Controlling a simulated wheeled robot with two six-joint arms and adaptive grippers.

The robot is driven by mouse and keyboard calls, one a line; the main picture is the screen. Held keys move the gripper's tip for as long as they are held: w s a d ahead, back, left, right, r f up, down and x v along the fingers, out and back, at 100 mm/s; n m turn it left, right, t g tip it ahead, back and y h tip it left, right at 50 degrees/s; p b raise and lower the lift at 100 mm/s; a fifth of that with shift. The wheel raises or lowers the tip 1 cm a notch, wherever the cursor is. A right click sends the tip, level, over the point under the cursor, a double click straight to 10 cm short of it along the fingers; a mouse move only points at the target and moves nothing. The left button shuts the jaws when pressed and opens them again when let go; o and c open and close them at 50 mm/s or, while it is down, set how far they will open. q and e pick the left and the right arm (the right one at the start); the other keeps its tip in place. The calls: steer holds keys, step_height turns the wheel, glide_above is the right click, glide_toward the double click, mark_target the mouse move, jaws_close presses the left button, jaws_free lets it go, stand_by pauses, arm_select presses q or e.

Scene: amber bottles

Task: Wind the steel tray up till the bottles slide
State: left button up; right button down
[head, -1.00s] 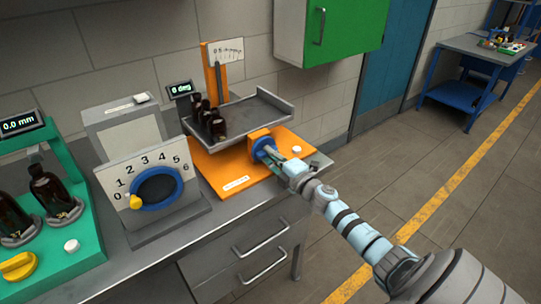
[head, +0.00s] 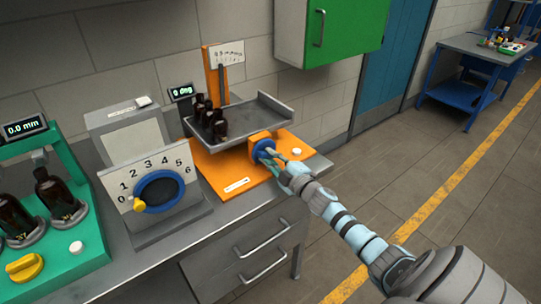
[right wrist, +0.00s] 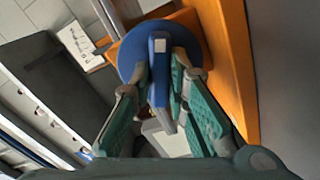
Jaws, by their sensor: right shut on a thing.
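My left gripper is not in view. A small display (head: 181,92) behind the tray seems to read 0 deg.
Left of the stand is a dial panel (head: 145,175) numbered 0 to 6, its yellow pointer near 0. A green rig (head: 85,255) with two bottles and a 0.0 mm display stands at far left. A green cabinet (head: 345,28) hangs above.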

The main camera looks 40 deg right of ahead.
steer(key=m+p, duration=0.2)
steer(key=m, duration=0.1)
steer(key=shift+r+m, duration=0.15)
steer(key=shift+m, duration=0.25)
steer(key=m+p, duration=0.2)
steer(key=m, duration=0.1)
steer(key=shift+m, duration=0.3)
steer(key=m+p, duration=0.1)
steer(key=m, duration=0.2)
steer(key=shift+m+p, duration=0.45)
steer(key=shift+m, duration=1.15)
steer(key=shift+f, duration=0.2)
steer(key=c, duration=1.6)
jaws_free()
steer(key=shift+o, duration=0.2)
